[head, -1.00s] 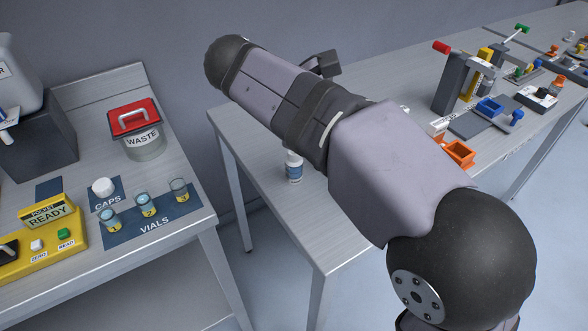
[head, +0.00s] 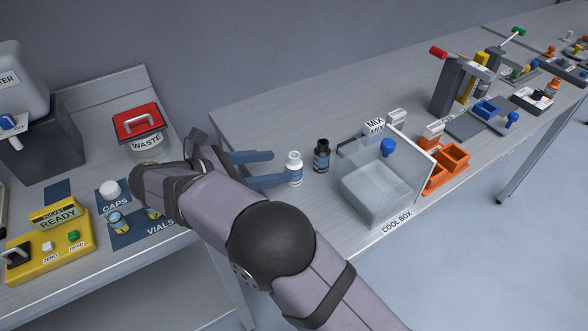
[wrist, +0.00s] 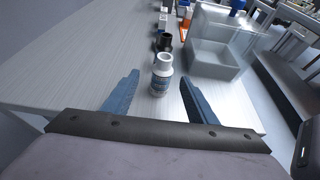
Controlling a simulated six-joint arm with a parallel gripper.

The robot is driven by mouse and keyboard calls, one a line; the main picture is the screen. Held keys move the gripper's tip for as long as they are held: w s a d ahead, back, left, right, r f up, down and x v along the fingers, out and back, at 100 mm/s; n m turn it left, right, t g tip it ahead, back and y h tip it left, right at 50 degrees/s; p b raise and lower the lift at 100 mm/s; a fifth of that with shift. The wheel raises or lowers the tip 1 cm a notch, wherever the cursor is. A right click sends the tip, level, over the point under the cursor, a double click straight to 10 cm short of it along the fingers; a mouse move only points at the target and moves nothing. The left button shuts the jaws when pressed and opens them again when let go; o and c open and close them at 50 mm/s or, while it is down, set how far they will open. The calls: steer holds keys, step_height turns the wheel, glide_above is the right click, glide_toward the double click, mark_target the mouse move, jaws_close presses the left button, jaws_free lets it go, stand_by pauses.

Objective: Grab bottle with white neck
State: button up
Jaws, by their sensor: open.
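The bottle with the white neck (head: 294,169) stands upright on the right-hand table, with a label on its body. It also shows in the wrist view (wrist: 162,76), between and slightly beyond the fingertips. My gripper (head: 272,168) has blue fingers and is open, pointing right toward the bottle. In the wrist view my gripper (wrist: 160,92) has one finger on each side of the bottle's line, with gaps to both. A similar bottle with a black neck (head: 321,156) stands just behind it, to the right in the head view.
A clear cool box (head: 372,196) stands right of the bottles, with orange bins (head: 446,170) beyond it. On the left table are a waste pot (head: 140,135), vials and a yellow pocket device (head: 50,245). The table's front edge is near the bottle.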

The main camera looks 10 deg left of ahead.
mark_target(287, 166)
steer(key=shift+p+x, duration=0.35)
steer(key=shift+x, duration=2.9)
steer(key=shift+s+d, duration=0.15)
steer(key=shift+c, duration=0.6)
steer(key=shift+r, duration=0.1)
steer(key=c, duration=1.1)
